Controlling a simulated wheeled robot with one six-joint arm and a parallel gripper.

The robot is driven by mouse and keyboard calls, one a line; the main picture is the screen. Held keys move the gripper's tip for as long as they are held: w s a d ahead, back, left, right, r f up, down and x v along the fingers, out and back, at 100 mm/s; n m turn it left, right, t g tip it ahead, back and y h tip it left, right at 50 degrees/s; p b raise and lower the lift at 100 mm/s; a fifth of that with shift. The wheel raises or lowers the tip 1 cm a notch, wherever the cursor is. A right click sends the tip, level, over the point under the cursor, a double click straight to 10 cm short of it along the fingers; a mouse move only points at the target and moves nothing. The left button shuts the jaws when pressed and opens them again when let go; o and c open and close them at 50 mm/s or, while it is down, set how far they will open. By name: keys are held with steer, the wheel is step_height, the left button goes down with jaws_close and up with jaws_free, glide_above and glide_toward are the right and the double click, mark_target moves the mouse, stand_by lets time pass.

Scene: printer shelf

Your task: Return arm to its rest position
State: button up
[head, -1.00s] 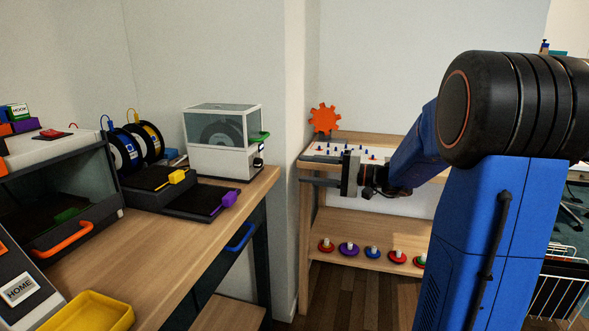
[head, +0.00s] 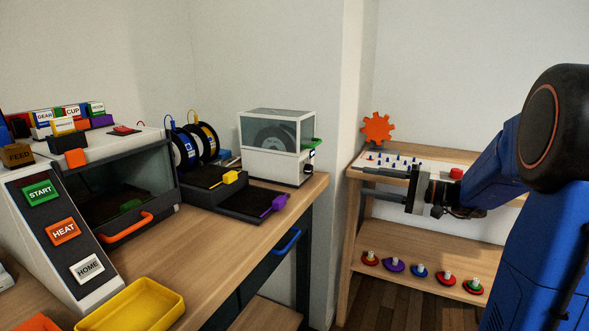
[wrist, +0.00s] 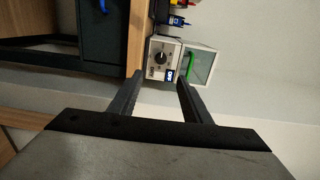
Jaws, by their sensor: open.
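My gripper (head: 366,183) is at the right in the head view, in front of the wooden shelf (head: 430,240), pointing left. Its two dark fingers are apart with nothing between them. In the wrist view my gripper (wrist: 160,80) also shows open and empty. Beyond its fingers are the white box with a clear lid and green handle (wrist: 178,60) and the bench edge (wrist: 137,35). My blue arm reaches in from the right edge of the head view.
A bench on the left holds a printer with an orange handle (head: 128,228), a yellow tray (head: 135,305), filament spools (head: 195,145) and a white box with a clear top (head: 277,147). The shelf carries an orange gear (head: 377,128), a pegboard and several coloured knobs (head: 420,271).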

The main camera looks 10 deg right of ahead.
steer(key=s+a+f+n+g+h, duration=0.2)
steer(key=s+a+f+g+h, duration=0.15)
steer(key=s+a, duration=0.5)
steer(key=s+a+f+n+g+h, duration=0.2)
steer(key=s+a+f+g, duration=0.3)
steer(key=s, duration=0.6)
steer(key=s+d+f+n+t+h, duration=0.1)
steer(key=s+d+f+h, duration=0.1)
steer(key=s, duration=0.4)
steer(key=s+d+f+n+t+h, duration=0.1)
steer(key=s+d+f+n+h, duration=0.1)
steer(key=s+h, duration=0.5)
steer(key=d+f, duration=0.1)
steer(key=d, duration=0.1)
steer(key=shift+s+d+f+t, duration=0.15)
steer(key=shift+d+t, duration=0.2)
steer(key=shift+d, duration=0.05)
